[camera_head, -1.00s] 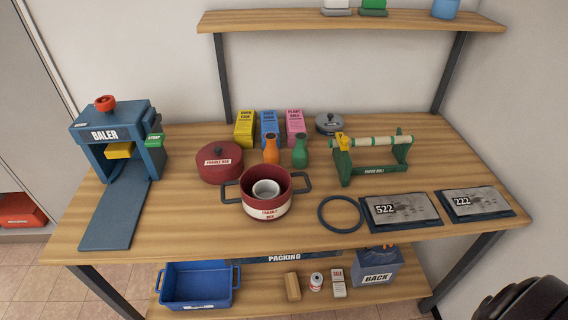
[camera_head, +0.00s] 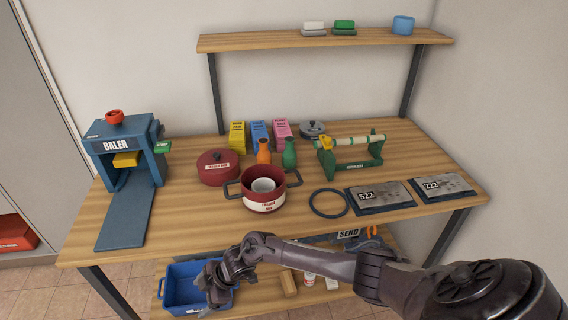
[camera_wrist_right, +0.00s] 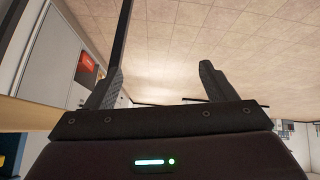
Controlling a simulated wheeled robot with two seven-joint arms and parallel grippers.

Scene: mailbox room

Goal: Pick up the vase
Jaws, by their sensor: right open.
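Two small vase-like bottles stand upright near the middle of the table, an orange one (camera_head: 263,151) and a green one (camera_head: 289,154). I cannot tell which is the vase. They stand behind a red pot (camera_head: 268,190), in front of the upright boxes. My right gripper (camera_head: 216,285) is low in front of the table, over the blue crate on the lower shelf in the picture, well away from both bottles. In the right wrist view its two fingers (camera_wrist_right: 162,88) are spread with nothing between them, and neither bottle shows there. My left gripper is not in view.
The red pot holds a white cup (camera_head: 263,185). A red lidded pot (camera_head: 218,168) is left of the bottles, a green roll holder (camera_head: 349,160) right. Yellow, blue and pink (camera_head: 283,133) boxes stand behind. A baler (camera_head: 125,150) fills the left end.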

